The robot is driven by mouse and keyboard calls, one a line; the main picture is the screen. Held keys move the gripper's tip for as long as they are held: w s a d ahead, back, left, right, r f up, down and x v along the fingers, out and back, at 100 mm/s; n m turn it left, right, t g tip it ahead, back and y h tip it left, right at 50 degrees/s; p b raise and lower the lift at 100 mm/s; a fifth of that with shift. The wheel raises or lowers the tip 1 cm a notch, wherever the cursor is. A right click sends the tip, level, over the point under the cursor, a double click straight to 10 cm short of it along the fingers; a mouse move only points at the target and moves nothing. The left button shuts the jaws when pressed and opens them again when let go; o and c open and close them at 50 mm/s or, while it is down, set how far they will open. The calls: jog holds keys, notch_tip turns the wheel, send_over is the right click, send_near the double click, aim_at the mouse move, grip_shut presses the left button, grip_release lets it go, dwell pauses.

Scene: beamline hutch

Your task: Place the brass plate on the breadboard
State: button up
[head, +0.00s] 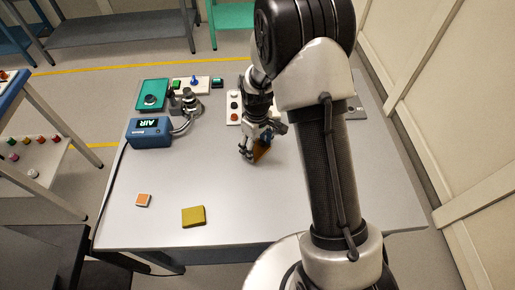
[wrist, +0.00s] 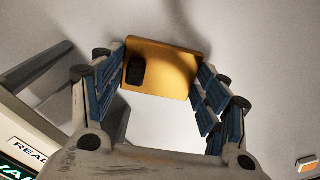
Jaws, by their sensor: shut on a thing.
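My gripper (head: 256,154) is shut on a flat brass-coloured plate (head: 263,151) near the middle of the table. In the wrist view the plate (wrist: 168,72) sits between the blue-padded fingers of my gripper (wrist: 162,78); a dark squarish patch shows on its left part. The plate appears tilted in the head view; I cannot tell how far it is above the table. A grey board (head: 358,113), perhaps the breadboard, shows at the right, mostly hidden behind my arm.
A mustard-yellow block (head: 194,217) and a small orange-topped piece (head: 143,200) lie at the front left. A blue box reading AIR (head: 149,132), a green tray (head: 152,94) and a white panel with round knobs (head: 233,107) stand behind. The front middle of the table is clear.

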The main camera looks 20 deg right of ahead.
aim_at(257, 149)
jog(key=shift+c, duration=0.6)
jog(key=shift+r, duration=0.45)
notch_tip(257, 149, up, 19)
jog(key=p, duration=0.6)
